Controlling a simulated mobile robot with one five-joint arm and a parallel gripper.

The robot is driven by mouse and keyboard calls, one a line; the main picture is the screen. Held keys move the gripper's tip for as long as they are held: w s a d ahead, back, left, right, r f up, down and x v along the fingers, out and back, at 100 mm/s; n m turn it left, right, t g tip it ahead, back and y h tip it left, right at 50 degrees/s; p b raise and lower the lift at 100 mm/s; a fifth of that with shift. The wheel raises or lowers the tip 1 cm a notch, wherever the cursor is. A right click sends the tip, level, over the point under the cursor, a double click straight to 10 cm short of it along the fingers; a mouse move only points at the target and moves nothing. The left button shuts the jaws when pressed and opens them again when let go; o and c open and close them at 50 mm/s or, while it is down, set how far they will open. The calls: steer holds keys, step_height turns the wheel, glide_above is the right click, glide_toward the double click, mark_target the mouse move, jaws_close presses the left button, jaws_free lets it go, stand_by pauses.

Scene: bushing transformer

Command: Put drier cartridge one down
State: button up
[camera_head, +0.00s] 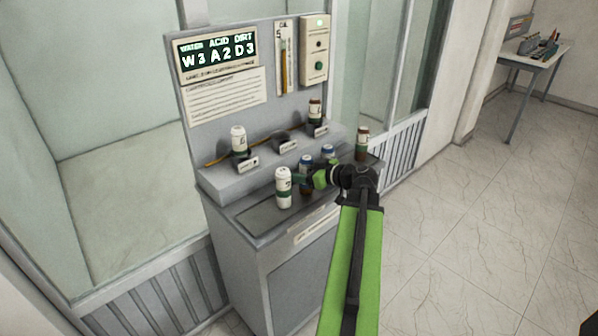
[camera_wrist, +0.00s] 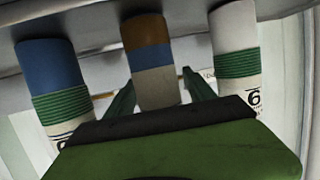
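Several drier cartridges stand by the grey cabinet; I cannot tell which is number one. In the wrist view, which looks upside down, a cartridge with brown, blue and grey bands (camera_wrist: 152,62) lies between my gripper's green fingers (camera_wrist: 158,82). The fingertips are close to its sides; contact is unclear, and its end is hidden by my gripper. A white cartridge with a green band and a 6 (camera_wrist: 235,40) and a blue one with a green band (camera_wrist: 48,72) flank it. In the head view my gripper (camera_head: 304,180) reaches left beside the white cartridge (camera_head: 284,188).
The grey cabinet top (camera_head: 258,222) has bare room left of the white cartridge. Behind, a raised ledge (camera_head: 225,182) holds a white cartridge (camera_head: 238,139) and a dark one (camera_head: 316,112). A panel reads W3 A2 D3 (camera_head: 217,56). A brown cartridge (camera_head: 362,142) stands at right.

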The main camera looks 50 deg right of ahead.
steer(key=shift+r, duration=0.25)
steer(key=p+v, duration=0.4)
steer(key=v, duration=0.8)
steer(key=shift+f, duration=0.15)
